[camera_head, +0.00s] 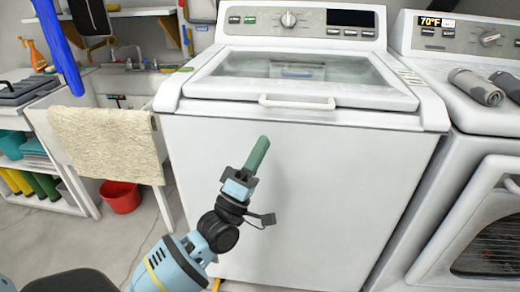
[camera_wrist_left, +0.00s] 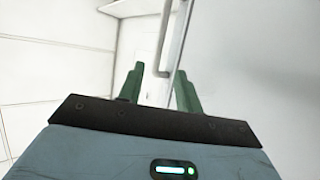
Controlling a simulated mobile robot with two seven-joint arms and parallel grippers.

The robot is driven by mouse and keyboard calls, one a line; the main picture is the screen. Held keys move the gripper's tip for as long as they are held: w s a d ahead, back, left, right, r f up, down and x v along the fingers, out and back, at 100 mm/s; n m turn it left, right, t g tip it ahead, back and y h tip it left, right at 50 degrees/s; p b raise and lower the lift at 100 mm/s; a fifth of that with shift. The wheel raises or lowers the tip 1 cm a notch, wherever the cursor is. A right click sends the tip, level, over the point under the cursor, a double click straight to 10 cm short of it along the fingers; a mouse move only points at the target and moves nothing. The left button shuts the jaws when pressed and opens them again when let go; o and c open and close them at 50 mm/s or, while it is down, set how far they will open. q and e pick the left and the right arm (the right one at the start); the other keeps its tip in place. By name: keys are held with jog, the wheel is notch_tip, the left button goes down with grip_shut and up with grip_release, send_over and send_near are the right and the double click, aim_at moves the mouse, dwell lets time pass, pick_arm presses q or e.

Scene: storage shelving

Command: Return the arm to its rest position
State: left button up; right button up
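My left arm comes in from the bottom left of the head view. Its left gripper (camera_head: 262,143) is raised in front of the white washing machine's (camera_head: 300,190) front panel, below and left of the lid handle (camera_head: 298,102). In the left wrist view the two green fingers of the left gripper (camera_wrist_left: 158,78) stand apart with nothing held between them. A pale bar (camera_wrist_left: 176,40) shows beyond the fingers; contact with it cannot be seen. The washer lid is down. My right gripper is in neither view.
A second white machine (camera_head: 480,130) stands close on the right, with grey rolled items (camera_head: 474,86) on top. At left are a sink with a beige towel (camera_head: 106,140), a red bucket (camera_head: 121,196) on the floor and a low shelf (camera_head: 60,205). Floor between is clear.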

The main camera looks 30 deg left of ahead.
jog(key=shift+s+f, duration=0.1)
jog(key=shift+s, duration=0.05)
